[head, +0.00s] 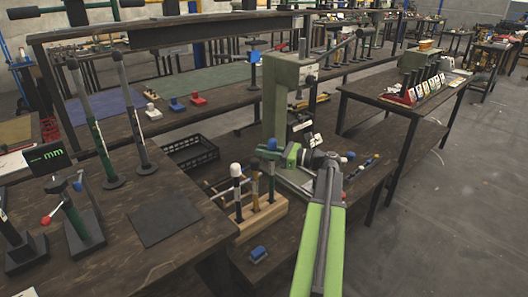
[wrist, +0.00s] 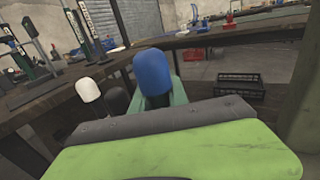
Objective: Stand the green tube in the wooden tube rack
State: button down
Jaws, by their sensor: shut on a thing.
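The wooden tube rack (head: 262,220) stands on the lower dark bench, with a white-capped tube (head: 236,172) and a darker tube (head: 255,178) upright in it. My gripper (head: 276,154) is at the rack's right end, shut on the blue-capped green tube (head: 271,144). In the wrist view the blue cap of the green tube (wrist: 152,72) rises behind my green jaw (wrist: 180,145), with the white cap (wrist: 88,90) and a dark top (wrist: 117,100) to its left. The held tube looks upright over the rack's right end. Its lower end is unclear, so I cannot tell whether it is seated.
A small blue object (head: 258,253) lies in front of the rack. A tall grey-green press (head: 280,95) stands behind my gripper. A black crate (head: 190,151) is behind the rack to the left. The left bench carries a dark mat (head: 165,224) and upright stands.

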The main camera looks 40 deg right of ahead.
jog(key=shift+f+b, duration=0.7)
jog(key=shift+f, duration=0.1)
jog(key=c, duration=1.2)
grip_release()
jog(key=shift+s, duration=0.1)
jog(key=v, duration=1.7)
jog(key=shift+d, duration=0.2)
jog(key=shift+s, duration=0.1)
